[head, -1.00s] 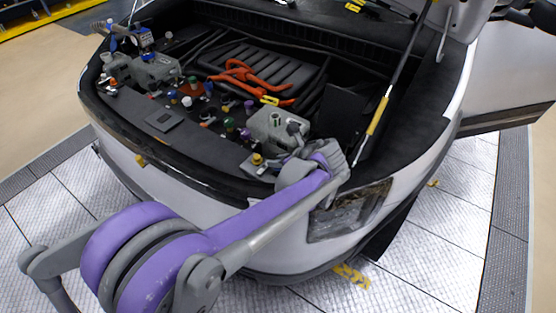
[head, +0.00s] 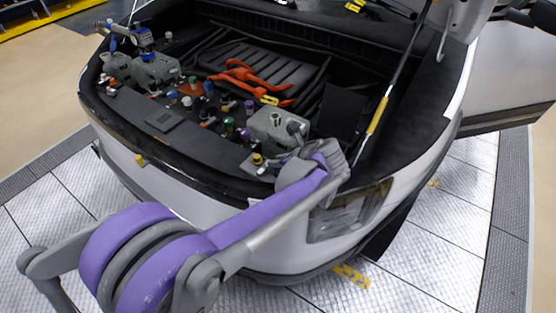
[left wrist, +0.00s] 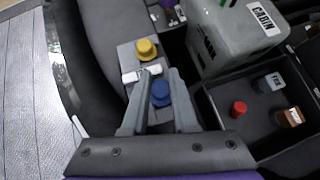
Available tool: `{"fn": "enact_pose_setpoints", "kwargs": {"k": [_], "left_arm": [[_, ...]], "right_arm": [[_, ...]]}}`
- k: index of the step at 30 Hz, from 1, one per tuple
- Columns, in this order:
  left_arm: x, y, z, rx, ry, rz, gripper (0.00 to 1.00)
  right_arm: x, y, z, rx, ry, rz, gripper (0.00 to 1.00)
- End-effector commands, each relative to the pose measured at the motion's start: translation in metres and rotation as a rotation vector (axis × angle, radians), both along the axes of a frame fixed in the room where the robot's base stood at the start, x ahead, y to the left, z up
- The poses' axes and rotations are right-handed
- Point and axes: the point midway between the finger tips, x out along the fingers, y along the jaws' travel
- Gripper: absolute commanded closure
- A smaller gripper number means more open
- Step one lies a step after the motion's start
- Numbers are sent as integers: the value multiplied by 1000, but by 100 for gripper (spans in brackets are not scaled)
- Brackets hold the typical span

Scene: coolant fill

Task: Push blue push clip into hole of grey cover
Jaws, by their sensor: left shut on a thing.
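The blue push clip (left wrist: 160,93) shows in the left wrist view between the two grey fingers of my left gripper (left wrist: 160,76), which is shut on it. The grey cover (left wrist: 127,55) lies just beyond and beneath the fingers, with a yellow push clip (left wrist: 147,49) on it. I cannot tell whether the blue clip touches the cover; its underside and the hole are hidden. In the head view my left gripper (head: 318,163) is over the car's front edge, right of the cover (head: 250,165), and hides the blue clip. My right gripper is not in view.
A grey reservoir (head: 275,130) labelled CABIN stands close behind the cover. A dark tray (left wrist: 253,125) with a red cap (left wrist: 239,107) and small labelled parts lies right of the fingers. Several coloured caps and orange cables (head: 245,75) fill the bay behind.

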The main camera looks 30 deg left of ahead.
Motion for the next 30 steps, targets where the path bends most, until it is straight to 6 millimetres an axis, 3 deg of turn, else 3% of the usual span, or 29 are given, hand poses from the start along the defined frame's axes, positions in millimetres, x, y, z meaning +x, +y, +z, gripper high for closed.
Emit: {"fn": "enact_pose_setpoints", "kwargs": {"k": [30], "left_arm": [[0,0,-16,0,0,0,100]], "right_arm": [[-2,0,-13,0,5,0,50]]}}
